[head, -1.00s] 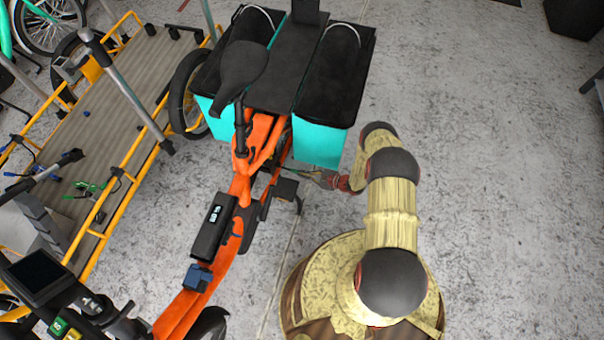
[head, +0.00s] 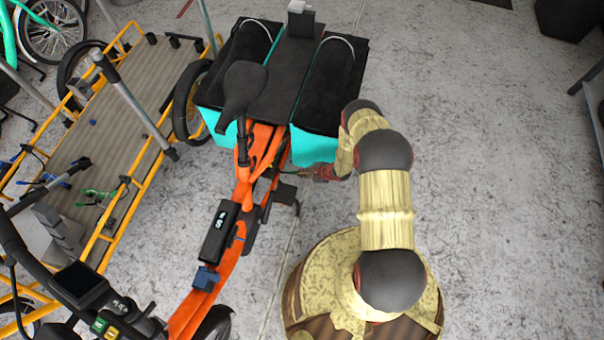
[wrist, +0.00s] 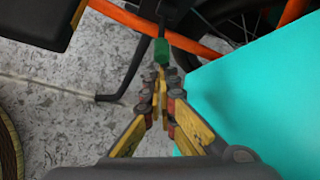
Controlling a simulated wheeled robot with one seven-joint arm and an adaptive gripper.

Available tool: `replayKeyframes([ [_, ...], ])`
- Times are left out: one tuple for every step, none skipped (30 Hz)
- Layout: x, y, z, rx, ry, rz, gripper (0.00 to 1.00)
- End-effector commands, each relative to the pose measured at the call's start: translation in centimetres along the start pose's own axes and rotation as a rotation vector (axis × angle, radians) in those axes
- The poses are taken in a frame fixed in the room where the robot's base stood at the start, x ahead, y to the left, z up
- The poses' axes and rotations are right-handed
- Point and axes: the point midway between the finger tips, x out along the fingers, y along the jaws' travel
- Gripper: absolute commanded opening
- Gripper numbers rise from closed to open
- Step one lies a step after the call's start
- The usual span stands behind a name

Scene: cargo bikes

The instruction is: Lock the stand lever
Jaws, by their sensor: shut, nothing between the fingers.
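The orange cargo bike (head: 254,150) stands left of my arm in the head view. In the wrist view, a small green block (wrist: 161,51) sits on a dark upright part just beyond my fingertips; it looks like the end of the stand lever. I cannot tell whether the fingers touch it. A thin black bent bar, likely a stand leg (wrist: 122,80), reaches toward the floor left of it. My gripper (wrist: 160,88) is shut and empty. In the head view my gripper (head: 324,172) is beside the turquoise bag's lower edge, and its tips are hard to make out.
The turquoise bag (wrist: 255,100) is close along the right of my fingers in the wrist view. A spoked wheel (wrist: 232,25) and an orange frame tube (wrist: 140,22) lie ahead. A yellow-railed cargo bike (head: 110,130) stands at left. Floor (head: 500,200) at right is clear.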

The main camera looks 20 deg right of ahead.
Motion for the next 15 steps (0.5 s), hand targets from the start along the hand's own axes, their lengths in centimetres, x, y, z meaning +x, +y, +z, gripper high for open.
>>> replayKeyframes([
  [-0.7,-0.6,1.1,-0.013,0.038,0.020,0.00],
  [-0.9,-0.7,1.3,-0.017,0.064,0.031,0.00],
  [-1.2,-0.9,1.6,-0.023,0.098,0.047,0.00],
  [-1.3,-1.0,1.9,-0.026,0.124,0.058,0.00],
  [-1.5,-1.1,2.1,-0.031,0.149,0.070,0.00],
  [-1.6,-1.3,2.4,-0.036,0.183,0.084,0.00],
  [-1.8,-1.5,2.7,-0.041,0.207,0.095,0.00],
  [-1.9,-1.5,2.9,-0.045,0.232,0.107,0.00],
  [-2.0,-1.8,3.2,-0.050,0.265,0.121,0.00],
  [-2.2,-1.7,3.2,-0.044,0.267,0.121,0.00],
  [-2.3,-1.8,3.4,-0.043,0.264,0.120,0.00],
  [-2.4,-2.0,3.7,-0.044,0.263,0.119,0.00],
  [-2.5,-2.1,3.9,-0.044,0.262,0.119,0.00],
  [-2.5,-2.2,4.1,-0.043,0.262,0.119,0.00],
  [-2.6,-2.4,4.4,-0.043,0.262,0.119,0.00],
])
